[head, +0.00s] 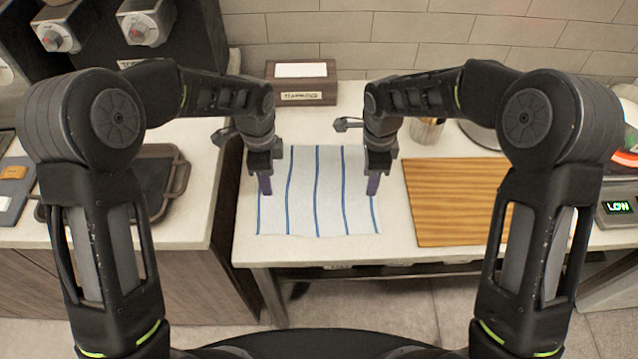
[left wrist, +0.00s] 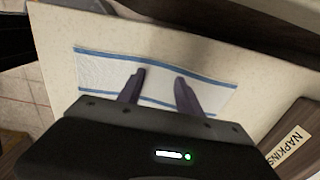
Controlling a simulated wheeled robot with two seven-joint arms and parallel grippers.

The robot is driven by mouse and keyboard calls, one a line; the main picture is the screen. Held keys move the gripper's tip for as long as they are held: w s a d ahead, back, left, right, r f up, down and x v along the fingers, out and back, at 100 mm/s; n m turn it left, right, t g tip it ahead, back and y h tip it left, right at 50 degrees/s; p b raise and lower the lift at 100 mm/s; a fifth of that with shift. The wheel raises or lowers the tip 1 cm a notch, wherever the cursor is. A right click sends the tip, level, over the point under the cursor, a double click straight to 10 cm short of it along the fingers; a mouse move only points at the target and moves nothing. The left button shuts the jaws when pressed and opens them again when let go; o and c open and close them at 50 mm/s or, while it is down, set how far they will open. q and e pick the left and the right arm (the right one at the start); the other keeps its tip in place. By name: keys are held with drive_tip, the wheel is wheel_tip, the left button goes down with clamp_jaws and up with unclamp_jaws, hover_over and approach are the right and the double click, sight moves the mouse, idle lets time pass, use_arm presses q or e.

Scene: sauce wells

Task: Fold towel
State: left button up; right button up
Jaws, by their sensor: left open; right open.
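A white towel (head: 316,200) with blue stripes lies flat and spread out on the light counter (head: 300,248). Part of the towel also shows in the left wrist view (left wrist: 105,70). My left gripper (head: 265,186) is over the towel's left edge, open and empty. In the left wrist view its two purple-grey fingers (left wrist: 158,92) stand apart above the towel. My right gripper (head: 373,186) is over the towel's right edge, open. I cannot tell whether either gripper's fingertips touch the cloth.
A wooden board (head: 455,205) lies right of the towel. A dark napkin box (head: 301,82) stands at the back; it also shows in the left wrist view (left wrist: 300,135). A dark tray (head: 150,185) is on the left counter, across a gap. A narrow counter strip in front of the towel is clear.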

use_arm(q)
drive_tip(key=shift+f, duration=0.1)
drive_tip(key=shift+c, duration=0.2)
use_arm(e)
drive_tip(key=shift+c, duration=0.2)
use_arm(q)
clamp_jaws()
use_arm(e)
drive_tip(key=shift+s+f, duration=0.1)
clamp_jaws()
idle(0.4)
